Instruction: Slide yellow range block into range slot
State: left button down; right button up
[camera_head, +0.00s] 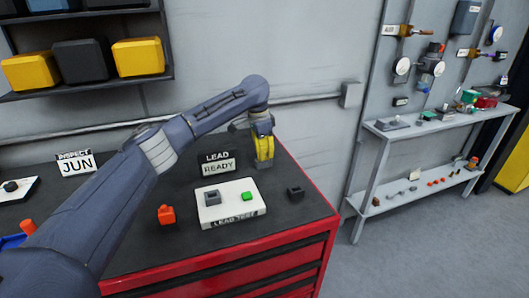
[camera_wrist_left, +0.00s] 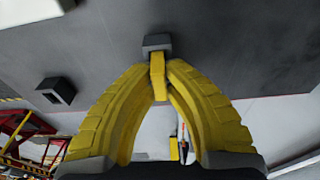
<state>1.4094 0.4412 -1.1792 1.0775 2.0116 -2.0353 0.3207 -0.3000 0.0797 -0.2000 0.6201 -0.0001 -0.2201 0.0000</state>
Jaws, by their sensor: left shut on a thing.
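My left gripper (camera_head: 262,146) points down over the far part of the dark tabletop. Its yellow fingers (camera_wrist_left: 158,68) are closed around a narrow yellow block (camera_wrist_left: 157,82), which shows between the fingertips in the left wrist view. A small dark grey block-shaped piece (camera_wrist_left: 157,42) is right at the tip of the yellow block; it also shows below the fingers in the head view (camera_head: 263,163). I cannot tell whether the yellow block is inside it or only against it. The fingers hide most of the yellow block in the head view. My right gripper is out of view.
A dark hollow socket (camera_head: 295,193) stands on the tabletop, right of a white LEAD TEST board (camera_head: 232,212) carrying a grey socket and a green block (camera_head: 247,196). A LEAD READY sign (camera_head: 217,163) stands left of the gripper. An orange piece (camera_head: 166,214) lies nearer.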

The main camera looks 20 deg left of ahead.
pick_arm(q)
jog(key=shift+f, duration=0.25)
jog(key=c, duration=1.5)
grip_release()
jog(key=shift+o, duration=0.2)
jog(key=shift+r, duration=0.1)
notch_tip(320, 180, up, 12)
jog(key=a, duration=0.1)
jog(key=shift+s+a, duration=0.15)
jog(key=shift+s, duration=0.3)
